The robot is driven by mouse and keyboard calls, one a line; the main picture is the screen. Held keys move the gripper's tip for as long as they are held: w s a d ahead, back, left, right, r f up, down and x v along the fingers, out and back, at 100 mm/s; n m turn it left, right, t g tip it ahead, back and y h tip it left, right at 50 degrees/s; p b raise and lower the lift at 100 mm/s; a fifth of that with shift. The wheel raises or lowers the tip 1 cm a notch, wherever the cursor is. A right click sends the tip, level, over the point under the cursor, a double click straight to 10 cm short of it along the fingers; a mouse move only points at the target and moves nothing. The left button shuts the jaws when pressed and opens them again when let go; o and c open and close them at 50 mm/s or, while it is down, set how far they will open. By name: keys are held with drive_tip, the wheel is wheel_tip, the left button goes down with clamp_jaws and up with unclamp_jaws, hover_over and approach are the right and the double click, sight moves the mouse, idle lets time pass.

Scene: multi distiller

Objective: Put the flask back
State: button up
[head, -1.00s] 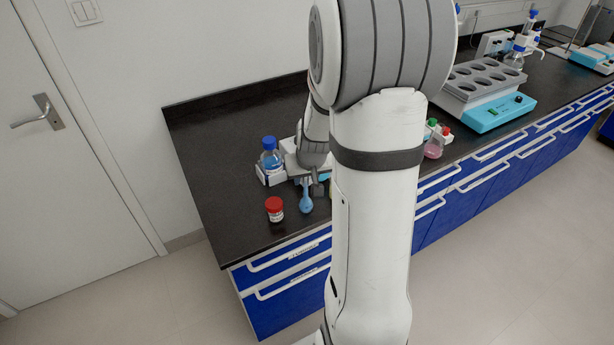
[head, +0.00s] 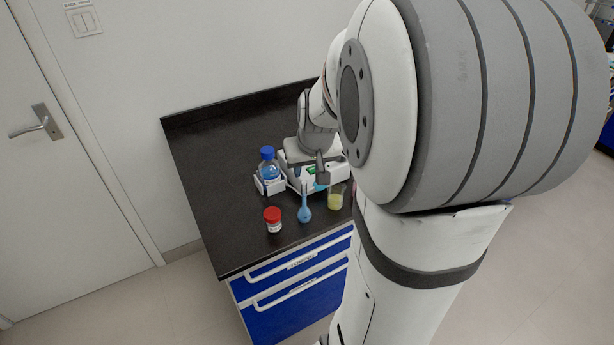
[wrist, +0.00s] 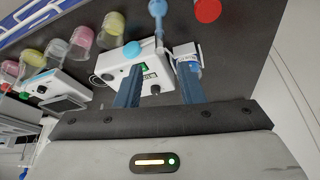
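A small flask (head: 304,213) with a round bulb of blue liquid and a long thin neck stands upright on the black bench near its front edge. In the wrist view the flask (wrist: 158,8) is at the top edge, its neck pointing down the picture. My gripper (wrist: 160,72) is open, with its two blue fingers apart and nothing held between them. In the head view it hangs above the white instrument, behind and slightly right of the flask; its fingertips are partly hidden there.
A red-capped jar (head: 272,219) stands left of the flask, and a beaker of yellow liquid (head: 335,198) right of it. A blue-capped bottle (head: 269,168) sits in a white holder behind. A white instrument (head: 333,177) is under my gripper. The bench's left rear is clear.

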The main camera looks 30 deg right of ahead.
drive_tip(key=s+a+r+n+g+y, duration=0.1)
drive_tip(key=s+a+r+n, duration=0.1)
drive_tip(key=s+a, duration=1.1)
drive_tip(key=shift+s+r+n, duration=0.3)
drive_tip(key=shift+s+r, duration=0.55)
drive_tip(key=shift+s, duration=0.4)
